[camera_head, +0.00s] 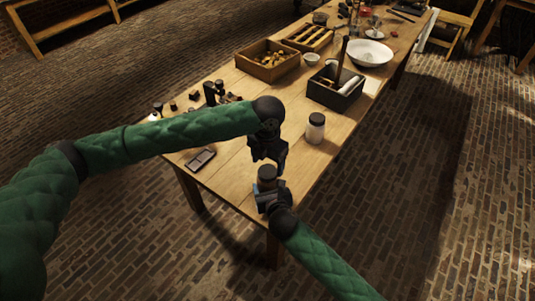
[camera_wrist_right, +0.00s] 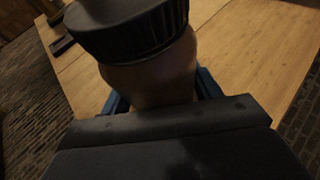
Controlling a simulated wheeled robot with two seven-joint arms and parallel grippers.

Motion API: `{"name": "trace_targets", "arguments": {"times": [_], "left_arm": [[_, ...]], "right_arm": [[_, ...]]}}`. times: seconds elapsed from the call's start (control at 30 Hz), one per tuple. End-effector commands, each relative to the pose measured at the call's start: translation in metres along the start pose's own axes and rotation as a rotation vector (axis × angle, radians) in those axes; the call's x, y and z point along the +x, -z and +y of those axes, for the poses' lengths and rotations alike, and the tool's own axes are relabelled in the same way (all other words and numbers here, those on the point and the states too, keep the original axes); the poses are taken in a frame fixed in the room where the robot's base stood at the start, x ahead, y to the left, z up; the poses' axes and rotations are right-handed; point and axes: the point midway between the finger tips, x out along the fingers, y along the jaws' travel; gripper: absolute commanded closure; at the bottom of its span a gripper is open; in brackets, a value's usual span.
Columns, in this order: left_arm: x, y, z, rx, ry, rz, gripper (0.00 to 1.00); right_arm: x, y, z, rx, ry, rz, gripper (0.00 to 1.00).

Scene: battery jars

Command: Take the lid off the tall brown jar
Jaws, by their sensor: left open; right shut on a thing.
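The tall brown jar (camera_wrist_right: 155,75) stands near the table's front corner, its black lid (camera_wrist_right: 130,25) on top in the right wrist view. In the head view the lid (camera_head: 267,171) shows between my two grippers. My right gripper (camera_head: 268,194) is shut around the jar's body below the lid. My left gripper (camera_head: 268,158) is open, pointing down just above the lid. Whether its fingers touch the lid I cannot tell. The jar's lower part is hidden by my right gripper.
A dark box (camera_head: 336,97), a wooden crate (camera_head: 267,75) and a white bowl (camera_head: 369,53) are farther back. A small dark tray (camera_head: 200,159) lies at left. Several small items sit behind my left forearm.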

Motion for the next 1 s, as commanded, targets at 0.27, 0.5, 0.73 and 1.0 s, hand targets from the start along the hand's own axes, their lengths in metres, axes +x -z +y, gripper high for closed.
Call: {"name": "trace_targets", "arguments": {"times": [0.27,0.5,0.73,1.0], "left_arm": [[0.025,0.000,0.000,-0.001,0.000,0.001,0.28],[0.029,0.000,0.000,0.000,0.000,0.001,0.28],[0.029,0.000,0.000,-0.001,0.000,0.001,0.52],[0.028,0.000,0.000,-0.005,0.000,0.001,0.74]], "right_arm": [[0.000,0.002,0.000,-0.001,0.001,0.003,1.00],[0.000,0.002,-0.001,-0.001,0.001,0.003,1.00],[0.000,0.002,0.000,-0.001,0.001,0.003,1.00],[0.000,0.002,0.000,-0.001,0.001,0.003,1.00]]}}
